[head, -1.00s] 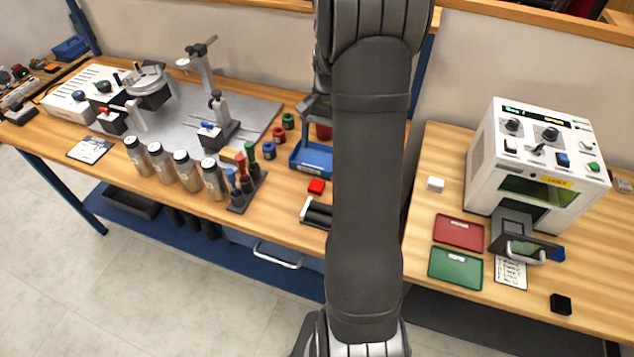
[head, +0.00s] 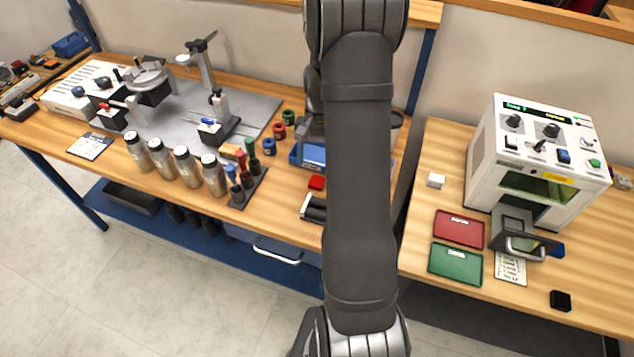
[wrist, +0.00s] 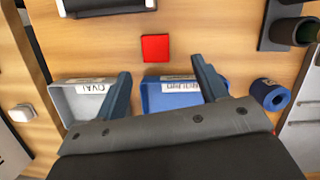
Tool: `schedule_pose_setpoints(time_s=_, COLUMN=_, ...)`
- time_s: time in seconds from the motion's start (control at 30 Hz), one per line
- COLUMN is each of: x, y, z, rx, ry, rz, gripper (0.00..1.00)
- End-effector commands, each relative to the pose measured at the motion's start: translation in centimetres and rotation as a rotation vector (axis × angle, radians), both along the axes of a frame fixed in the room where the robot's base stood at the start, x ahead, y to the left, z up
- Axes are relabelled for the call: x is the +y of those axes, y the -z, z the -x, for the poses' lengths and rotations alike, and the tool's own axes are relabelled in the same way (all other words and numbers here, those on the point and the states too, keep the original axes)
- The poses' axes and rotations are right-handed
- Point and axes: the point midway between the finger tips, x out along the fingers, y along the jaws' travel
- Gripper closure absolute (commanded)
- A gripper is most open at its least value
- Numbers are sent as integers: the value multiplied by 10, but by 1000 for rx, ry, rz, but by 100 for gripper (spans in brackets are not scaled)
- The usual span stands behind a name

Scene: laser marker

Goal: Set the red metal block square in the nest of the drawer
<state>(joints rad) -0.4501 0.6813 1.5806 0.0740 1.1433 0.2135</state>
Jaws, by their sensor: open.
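The red metal block (head: 316,183) lies flat on the left bench, just left of my arm in the head view. In the wrist view the block (wrist: 155,48) lies ahead of my open, empty gripper (wrist: 161,68), roughly between the lines of the two fingers and apart from both. My arm hides the gripper's fingers in the head view. The laser marker's drawer (head: 512,220) is pulled out at the front of the white machine on the right bench. Its nest is too small to make out clearly.
A blue tray (wrist: 170,98) and a grey tray (wrist: 72,103) lie by my fingers. A black holder (head: 313,208) sits near the block. Red (head: 459,227) and green (head: 456,264) trays and a white block (head: 435,180) are on the right bench. A gap separates the benches.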

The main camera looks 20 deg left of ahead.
Motion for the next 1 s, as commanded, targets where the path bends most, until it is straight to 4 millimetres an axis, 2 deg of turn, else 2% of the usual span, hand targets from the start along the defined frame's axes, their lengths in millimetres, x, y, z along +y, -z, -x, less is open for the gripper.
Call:
schedule_pose_setpoints(time_s=0.17, x=-2, y=11, z=4, rx=2, ry=0, rz=0, gripper=34)
schedule_pose_setpoints(time_s=0.5, x=-9, y=52, z=19, rx=2, ry=1, rz=1, gripper=34)
schedule_pose_setpoints(time_s=0.77, x=-9, y=55, z=19, rx=-1, ry=1, rz=0, gripper=34)
schedule_pose_setpoints(time_s=0.87, x=-9, y=55, z=19, rx=-1, ry=1, rz=0, gripper=50)
schedule_pose_setpoints(time_s=1.0, x=-9, y=55, z=19, rx=0, ry=1, rz=0, gripper=77)
